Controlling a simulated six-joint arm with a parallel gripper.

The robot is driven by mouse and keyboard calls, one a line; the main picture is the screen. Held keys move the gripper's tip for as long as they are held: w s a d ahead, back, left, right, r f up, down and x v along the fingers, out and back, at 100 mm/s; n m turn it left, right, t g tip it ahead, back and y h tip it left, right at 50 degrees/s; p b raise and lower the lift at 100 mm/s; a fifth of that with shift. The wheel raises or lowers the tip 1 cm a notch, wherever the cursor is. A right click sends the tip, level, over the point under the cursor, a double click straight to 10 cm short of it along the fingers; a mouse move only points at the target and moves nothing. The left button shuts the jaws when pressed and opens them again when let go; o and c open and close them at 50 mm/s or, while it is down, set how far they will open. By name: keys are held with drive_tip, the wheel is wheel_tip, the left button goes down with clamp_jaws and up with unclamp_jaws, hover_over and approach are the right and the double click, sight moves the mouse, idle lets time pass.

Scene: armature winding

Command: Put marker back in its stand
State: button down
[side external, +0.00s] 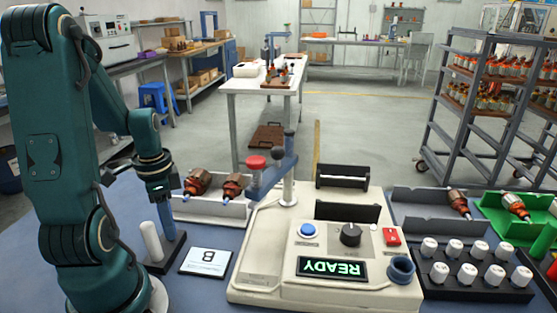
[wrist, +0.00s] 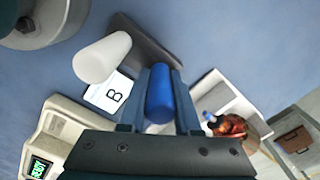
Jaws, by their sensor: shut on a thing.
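My gripper (side external: 162,194) is shut on a blue marker (side external: 168,222) and points down. In the wrist view the blue marker (wrist: 159,92) sits between my two fingers (wrist: 160,100). The dark stand (side external: 164,256) is on the blue table under my gripper, and it also shows in the wrist view (wrist: 143,42). A white marker (side external: 151,241) stands upright in the stand, beside the blue one. The blue marker's lower end is at the right part of the stand; I cannot tell whether it is seated or just above.
A card with B (side external: 206,262) lies right of the stand. The cream winding machine (side external: 262,280) with a READY display stands further right. A tray (side external: 205,211) with two armatures is behind. A black rack of white-capped items (side external: 470,285) is at the right.

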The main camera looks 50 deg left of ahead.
idle(0.3)
drive_tip(key=c, duration=0.5)
unclamp_jaws()
drive_tip(key=shift+c, duration=0.2)
drive_tip(key=shift+r, duration=2.5)
drive_tip(key=shift+r, duration=2.1)
